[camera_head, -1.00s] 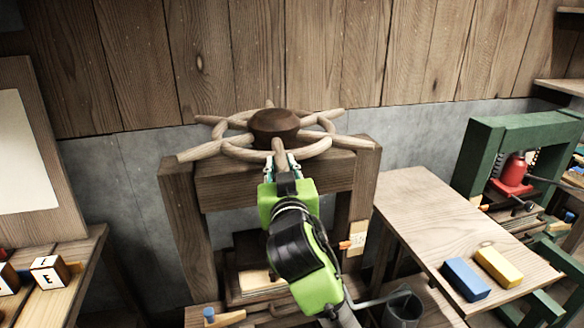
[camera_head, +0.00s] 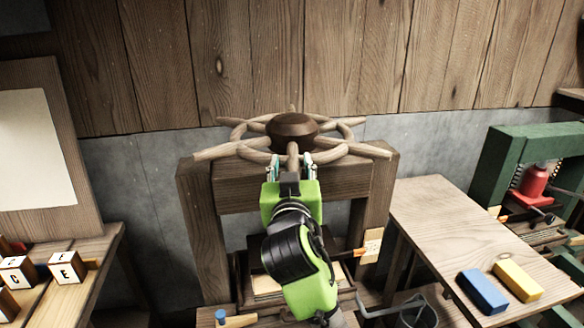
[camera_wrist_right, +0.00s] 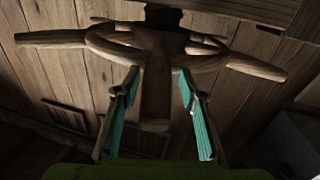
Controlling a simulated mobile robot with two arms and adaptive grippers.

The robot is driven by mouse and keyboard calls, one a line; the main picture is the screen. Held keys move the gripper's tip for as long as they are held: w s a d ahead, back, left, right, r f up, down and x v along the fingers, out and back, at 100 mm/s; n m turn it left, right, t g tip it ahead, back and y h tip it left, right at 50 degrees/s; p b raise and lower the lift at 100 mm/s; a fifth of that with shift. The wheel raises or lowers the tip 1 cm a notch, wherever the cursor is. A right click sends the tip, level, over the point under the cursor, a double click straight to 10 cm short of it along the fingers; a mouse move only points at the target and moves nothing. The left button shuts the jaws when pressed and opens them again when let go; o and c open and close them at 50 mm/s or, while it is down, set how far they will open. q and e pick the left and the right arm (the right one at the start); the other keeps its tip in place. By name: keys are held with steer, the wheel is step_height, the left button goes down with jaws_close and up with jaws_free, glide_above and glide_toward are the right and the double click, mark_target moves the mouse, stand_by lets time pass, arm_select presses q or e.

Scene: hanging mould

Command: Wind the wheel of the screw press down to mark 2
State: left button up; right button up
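The screw press has a wooden frame (camera_head: 375,200) and a spoked wooden wheel (camera_head: 237,151) with a dark round hub (camera_head: 291,130) on top. A small pale scale plate (camera_head: 372,245) is on its right post, with an orange pointer (camera_head: 357,253) beside it; the marks are too small to read. My right gripper (camera_head: 291,165) is at the front of the wheel, below the rim. In the right wrist view, its teal fingers (camera_wrist_right: 160,110) stand apart on either side of one spoke (camera_wrist_right: 155,100), with gaps showing. My left gripper is out of view.
A wooden side table (camera_head: 450,225) at the right carries a blue block (camera_head: 482,291) and a yellow block (camera_head: 518,281). A green press (camera_head: 500,165) with a red jack (camera_head: 534,181) stands beyond it. Lettered cubes (camera_head: 66,267) sit at the left. A plank wall (camera_head: 250,60) is behind the wheel.

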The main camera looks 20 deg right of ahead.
steer(key=shift+s+f, duration=0.25)
steer(key=v, duration=1.1)
steer(key=shift+s, duration=0.2)
steer(key=shift+a+r, duration=0.15)
